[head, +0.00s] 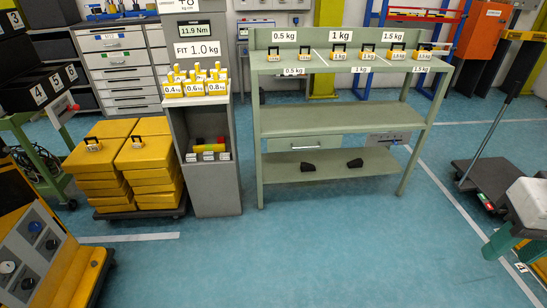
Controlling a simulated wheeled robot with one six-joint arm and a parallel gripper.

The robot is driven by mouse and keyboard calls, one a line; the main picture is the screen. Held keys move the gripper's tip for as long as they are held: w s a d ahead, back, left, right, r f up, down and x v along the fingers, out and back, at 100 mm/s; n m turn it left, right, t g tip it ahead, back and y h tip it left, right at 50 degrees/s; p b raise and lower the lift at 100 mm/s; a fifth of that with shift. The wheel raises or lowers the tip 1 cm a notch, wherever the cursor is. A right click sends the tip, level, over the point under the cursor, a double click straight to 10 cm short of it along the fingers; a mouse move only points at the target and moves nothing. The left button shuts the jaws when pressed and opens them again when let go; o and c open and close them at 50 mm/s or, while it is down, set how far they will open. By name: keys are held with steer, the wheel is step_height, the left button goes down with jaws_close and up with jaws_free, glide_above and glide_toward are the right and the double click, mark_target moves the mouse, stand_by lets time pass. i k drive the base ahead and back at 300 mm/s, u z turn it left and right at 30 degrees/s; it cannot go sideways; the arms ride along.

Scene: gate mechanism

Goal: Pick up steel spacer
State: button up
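I cannot pick out a steel spacer for certain in the head view. The grey cabinet (217,187) left of centre has an open niche with a yellow cylinder (209,148), a red piece and several small pale labelled pieces (208,156); they are too small to tell apart. Two dark wedge-like pieces (308,167) and (355,163) lie apart on the lowest shelf of the green bench (330,118). My gripper is not in view.
Yellow labelled weights (339,53) stand on the green bench's top. Yellow-handled weights (195,82) stand on the grey cabinet, below a "FIT 1.0 kg" sign (198,50). Stacked yellow cases (149,153) stand left, a dark trolley (485,180) right. The blue floor (290,245) in front is clear.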

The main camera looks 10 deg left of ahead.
mark_target(223, 156)
steer(key=z, duration=0.4)
steer(key=i, duration=2.55)
steer(key=u, duration=1.3)
steer(key=i, duration=0.8)
steer(key=u, duration=1.2)
steer(key=i, duration=0.3)
steer(key=u, duration=0.2)
